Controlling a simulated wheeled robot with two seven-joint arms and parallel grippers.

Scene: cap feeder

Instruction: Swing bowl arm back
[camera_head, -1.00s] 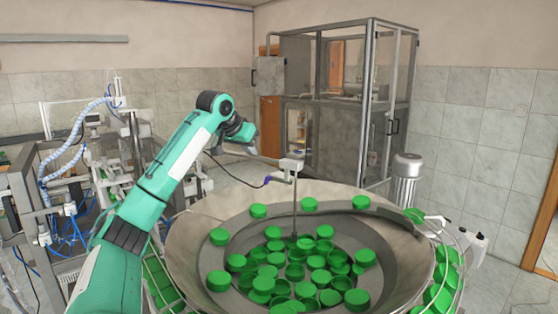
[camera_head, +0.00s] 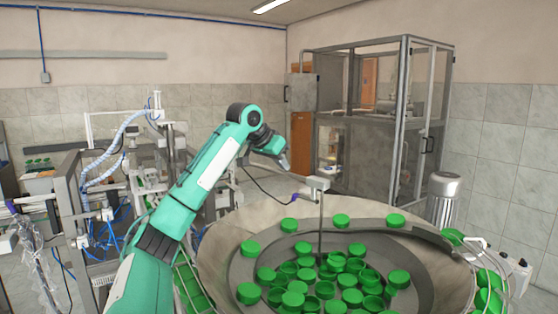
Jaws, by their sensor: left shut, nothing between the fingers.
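The feeder bowl (camera_head: 235,228) is a large round metal bowl in the lower right, holding many green caps (camera_head: 340,264). The bowl arm (camera_head: 319,183) is a small light box on a thin vertical rod that stands down into the caps near the bowl's middle. A dark cable runs from the box to the left. My left arm comes in from the lower left, and my left gripper (camera_head: 284,163) is up beyond the bowl's back rim, left of and a little above the box. It is shut and empty, apart from the bowl arm. My right gripper is out of view.
A glass-walled metal cabinet (camera_head: 385,120) stands behind the bowl. A metal motor cylinder (camera_head: 443,195) is at the bowl's right. A machine frame with blue hoses (camera_head: 110,160) fills the left side. Green caps also lie in a chute (camera_head: 190,290) at the bowl's left.

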